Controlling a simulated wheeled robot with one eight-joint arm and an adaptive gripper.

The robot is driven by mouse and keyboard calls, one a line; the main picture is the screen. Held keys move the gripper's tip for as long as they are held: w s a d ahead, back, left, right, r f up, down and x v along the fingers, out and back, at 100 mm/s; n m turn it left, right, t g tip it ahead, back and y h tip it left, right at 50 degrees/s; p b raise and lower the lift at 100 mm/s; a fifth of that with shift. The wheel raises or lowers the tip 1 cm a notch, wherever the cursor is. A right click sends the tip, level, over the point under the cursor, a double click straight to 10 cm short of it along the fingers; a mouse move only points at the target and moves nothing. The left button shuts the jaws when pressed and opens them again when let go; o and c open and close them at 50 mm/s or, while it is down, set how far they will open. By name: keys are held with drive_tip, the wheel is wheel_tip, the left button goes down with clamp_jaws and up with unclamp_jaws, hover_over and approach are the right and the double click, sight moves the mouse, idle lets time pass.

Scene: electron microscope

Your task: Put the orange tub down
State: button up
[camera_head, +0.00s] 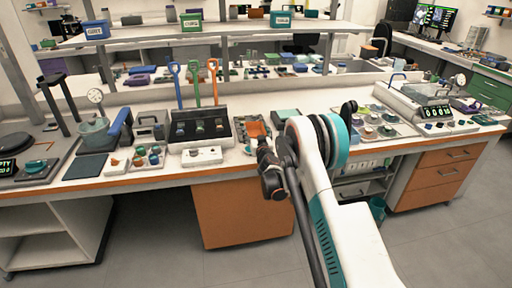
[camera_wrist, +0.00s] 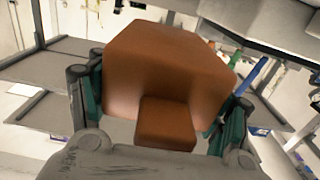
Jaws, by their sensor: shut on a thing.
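The orange tub (camera_wrist: 170,68) fills the middle of the wrist view, tilted, between the two fingers of my gripper (camera_wrist: 160,110). One finger presses on each side of it, so my gripper is shut on it. In the head view the orange tub (camera_head: 257,128) shows just beyond my gripper (camera_head: 262,146), at the front part of the white bench. Whether its underside touches the bench is hidden by my arm.
A dark tray with several items (camera_head: 203,129) and a white block (camera_head: 202,155) stand left of the tub. A pale green-topped pad (camera_head: 287,115) lies behind it to the right. A tray of small pots (camera_head: 384,124) is farther right. The bench's front edge (camera_head: 150,182) is close.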

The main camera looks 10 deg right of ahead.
drive_tip(key=shift+f+b, duration=0.9)
drive_tip(key=shift+f, duration=1.9)
drive_tip(key=shift+r, duration=0.1)
drive_tip(key=o, duration=1.1)
